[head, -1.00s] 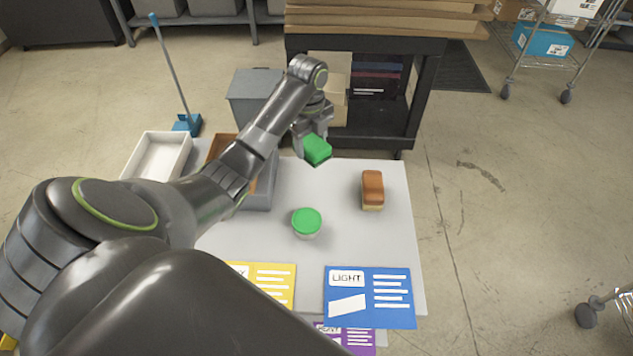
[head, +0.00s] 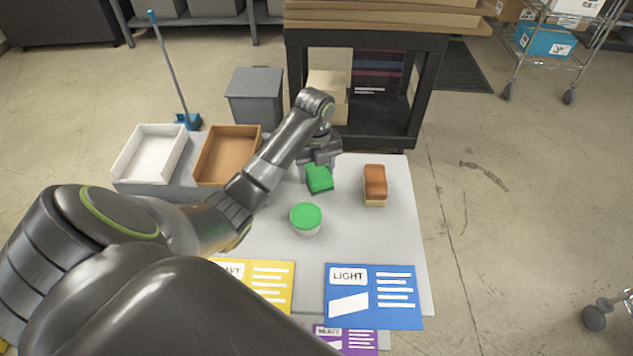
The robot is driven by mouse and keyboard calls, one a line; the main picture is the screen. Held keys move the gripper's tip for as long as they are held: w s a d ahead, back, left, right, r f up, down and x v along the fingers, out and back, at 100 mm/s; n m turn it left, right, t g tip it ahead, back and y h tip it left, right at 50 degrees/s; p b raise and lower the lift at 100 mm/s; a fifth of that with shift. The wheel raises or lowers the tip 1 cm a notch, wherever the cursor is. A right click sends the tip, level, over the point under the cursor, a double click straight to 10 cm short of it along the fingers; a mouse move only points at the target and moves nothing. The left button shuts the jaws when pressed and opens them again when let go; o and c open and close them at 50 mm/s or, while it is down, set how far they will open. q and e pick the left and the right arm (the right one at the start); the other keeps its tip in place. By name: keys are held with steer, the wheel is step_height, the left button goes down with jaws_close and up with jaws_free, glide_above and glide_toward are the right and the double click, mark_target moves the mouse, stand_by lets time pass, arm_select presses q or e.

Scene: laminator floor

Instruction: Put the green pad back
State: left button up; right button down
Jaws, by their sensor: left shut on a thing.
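The green pad (head: 319,179) is a small bright green block with a dark underside. My left gripper (head: 318,168) is shut on it, near the back of the grey table (head: 255,238). I cannot tell whether the pad touches the table. A brown-topped block with a pale lower part (head: 375,185) stands to the right of the pad. A round tub with a green lid (head: 306,218) stands just in front of it. My right gripper is not in view.
A white tray (head: 116,174) and a brown tray (head: 202,178) sit at the table's back left. Yellow (head: 266,283), blue "LIGHT" (head: 372,297) and purple (head: 350,338) cards lie at the front. A black cart (head: 432,85) stands behind.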

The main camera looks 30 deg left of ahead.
mark_target(316, 179)
arm_select(q)
steer(key=shift+f, duration=1.65)
steer(key=shift+f, duration=0.1)
steer(key=o, duration=1)
steer(key=shift+o, duration=0.2)
step_height(316, 179, up, 5)
steer(key=shift+a+f, duration=0.1)
step_height(316, 179, up, 5)
steer(key=p, duration=0.4)
steer(key=shift+r+p, duration=1.2)
steer(key=shift+r, duration=0.05)
steer(key=shift+f, duration=0.1)
